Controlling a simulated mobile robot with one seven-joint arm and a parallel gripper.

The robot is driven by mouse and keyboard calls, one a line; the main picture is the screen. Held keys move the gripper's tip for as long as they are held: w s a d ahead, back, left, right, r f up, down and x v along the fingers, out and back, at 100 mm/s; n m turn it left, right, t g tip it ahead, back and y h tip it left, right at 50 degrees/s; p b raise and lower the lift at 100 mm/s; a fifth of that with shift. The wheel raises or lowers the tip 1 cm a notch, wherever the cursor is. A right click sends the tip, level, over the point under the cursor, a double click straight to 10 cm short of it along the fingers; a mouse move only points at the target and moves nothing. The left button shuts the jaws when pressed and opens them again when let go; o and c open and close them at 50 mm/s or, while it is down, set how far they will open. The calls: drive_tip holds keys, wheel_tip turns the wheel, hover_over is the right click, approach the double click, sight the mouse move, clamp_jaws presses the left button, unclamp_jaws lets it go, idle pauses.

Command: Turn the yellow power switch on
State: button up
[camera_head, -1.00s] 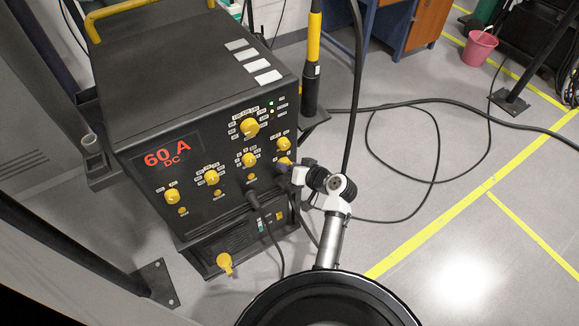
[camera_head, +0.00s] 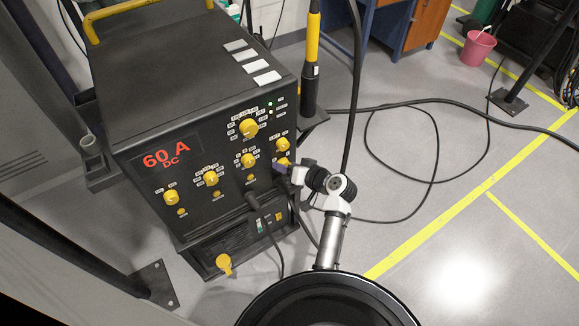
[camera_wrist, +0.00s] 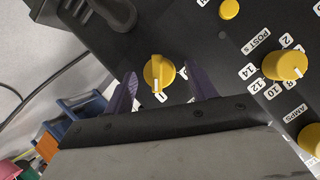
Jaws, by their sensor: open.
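The black machine (camera_head: 200,75) shows a red "60 A DC" display and several yellow knobs on its front panel. A yellow knob (camera_wrist: 158,73) with a pale pointer line sits between my gripper's two purple fingers in the wrist view; it looks like the switch, with a small white label, perhaps "1", beside it. In the head view this knob (camera_head: 284,161) is at the panel's right, partly hidden by my gripper (camera_head: 280,168). My gripper (camera_wrist: 162,76) is open, with a finger on each side of the knob and visible gaps between them.
Neighbouring yellow knobs (camera_wrist: 286,65) stand close by on the panel. A black plug and cable (camera_head: 254,201) stick out below my gripper. Thick black cables (camera_head: 437,140) lie on the floor at right. A pink bucket (camera_head: 480,48) stands farther back.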

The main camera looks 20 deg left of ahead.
drive_tip(key=b+v, duration=0.2)
drive_tip(key=v, duration=1.1)
drive_tip(key=shift+s+d, duration=0.25)
drive_tip(key=shift+d, duration=0.1)
drive_tip(key=shift+w+r, duration=0.1)
drive_tip(key=shift+r, duration=0.05)
